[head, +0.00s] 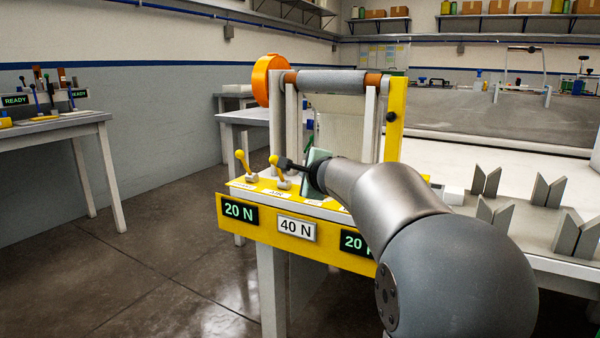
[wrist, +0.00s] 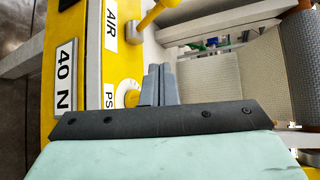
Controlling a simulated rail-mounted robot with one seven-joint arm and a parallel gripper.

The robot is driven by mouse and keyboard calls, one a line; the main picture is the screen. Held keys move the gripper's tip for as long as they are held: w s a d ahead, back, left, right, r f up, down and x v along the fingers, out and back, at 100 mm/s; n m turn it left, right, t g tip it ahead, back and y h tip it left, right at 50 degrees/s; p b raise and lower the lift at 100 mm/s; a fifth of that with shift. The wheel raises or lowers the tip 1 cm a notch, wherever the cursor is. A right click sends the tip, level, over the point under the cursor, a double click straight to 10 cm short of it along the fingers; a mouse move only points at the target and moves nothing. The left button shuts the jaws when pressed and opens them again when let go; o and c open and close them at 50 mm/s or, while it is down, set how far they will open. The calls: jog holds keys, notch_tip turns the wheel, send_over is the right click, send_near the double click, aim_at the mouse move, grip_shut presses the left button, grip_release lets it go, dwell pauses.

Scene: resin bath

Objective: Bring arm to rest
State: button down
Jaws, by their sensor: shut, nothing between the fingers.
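My arm reaches from the lower right of the head view over the yellow control panel (head: 240,228). My gripper (head: 284,163) is at its far end, beside the second yellow-knobbed lever (head: 275,161). In the wrist view, my gripper's grey fingers (wrist: 160,84) are together with nothing between them. A yellow lever (wrist: 150,18) shows just beyond the fingertips there, apart from them in the picture. The first lever (head: 242,160) stands to the left in the head view. My arm hides the right part of the panel.
Panel displays read 20 N (head: 238,212) and 40 N (head: 297,228). Behind stands a frame with a fabric roll (head: 332,82) and an orange wheel (head: 266,80). Grey V-shaped holders (head: 547,190) stand on the right table. The floor (head: 130,275) at left is clear.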

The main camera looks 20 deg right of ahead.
jog(key=shift+s+f, duration=0.15)
jog(key=shift+s, duration=0.55)
jog(key=shift+a, duration=0.1)
jog(key=s+a+r+n+g+y+p, duration=0.2)
jog(key=s+a+r+n+g+p, duration=0.15)
jog(key=s+a+n+p, duration=0.55)
jog(key=s+a+r+n+g+y+p, duration=0.25)
jog(key=s+a+r+p, duration=0.35)
jog(key=p, duration=0.7)
jog(key=s+d+r+n+g+h+p, duration=0.1)
jog(key=s+n+g+p, duration=0.3)
jog(key=s+p, duration=0.4)
jog(key=s+d+r+n+g+h+p, duration=0.1)
jog(key=s+n+g+p, duration=0.3)
jog(key=s+p, duration=0.5)
jog(key=s+n+h, duration=0.1)
jog(key=s+n, duration=0.1)
jog(key=s, duration=0.6)
jog(key=shift+s+d+h, duration=0.25)
jog(key=shift+h, duration=0.1)
jog(key=shift+r+n, duration=0.1)
jog(key=shift+n, duration=0.15)
